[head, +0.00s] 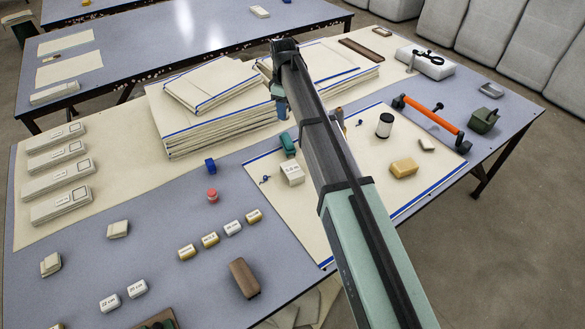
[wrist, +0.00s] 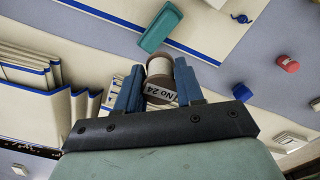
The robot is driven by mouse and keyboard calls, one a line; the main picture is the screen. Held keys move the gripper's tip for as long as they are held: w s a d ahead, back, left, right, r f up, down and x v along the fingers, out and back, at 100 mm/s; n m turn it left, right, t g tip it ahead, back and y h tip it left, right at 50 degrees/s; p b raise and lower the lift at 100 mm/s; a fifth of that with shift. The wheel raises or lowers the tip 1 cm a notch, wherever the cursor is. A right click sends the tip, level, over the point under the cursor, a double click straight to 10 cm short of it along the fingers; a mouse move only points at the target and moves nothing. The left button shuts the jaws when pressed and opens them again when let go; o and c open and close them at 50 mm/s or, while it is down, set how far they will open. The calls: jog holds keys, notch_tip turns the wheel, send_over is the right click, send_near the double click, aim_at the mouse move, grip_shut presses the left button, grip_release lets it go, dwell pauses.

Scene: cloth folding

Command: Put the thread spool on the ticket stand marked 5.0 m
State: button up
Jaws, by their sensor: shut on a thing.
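The thread spool (wrist: 159,86) is between the two blue fingers of my gripper (wrist: 159,73) in the wrist view. It has brown ends, pale thread and a label that seems to read "No 24". My gripper (head: 281,108) is shut on it, above the table near the right edge of the cloth stack; in the head view the arm hides the spool. A white block with a small printed label (head: 293,173) stands on the cream sheet just left of my arm. Its label may read 5.0 m, but is too small to be sure.
A teal object (head: 288,145) stands close behind the white block. Folded cloths (head: 215,105) lie behind. Several small labelled blocks (head: 210,240) line the front. A yellow block (head: 404,168), a black-and-white cylinder (head: 385,125) and an orange-handled bar (head: 430,118) are to the right.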

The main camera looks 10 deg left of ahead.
send_over(293, 169)
jog(key=shift+f, duration=5.3)
jog(key=shift+f, duration=0.15)
jog(key=o, duration=1)
notch_tip(293, 169, up, 12)
jog(key=shift+r, duration=0.2)
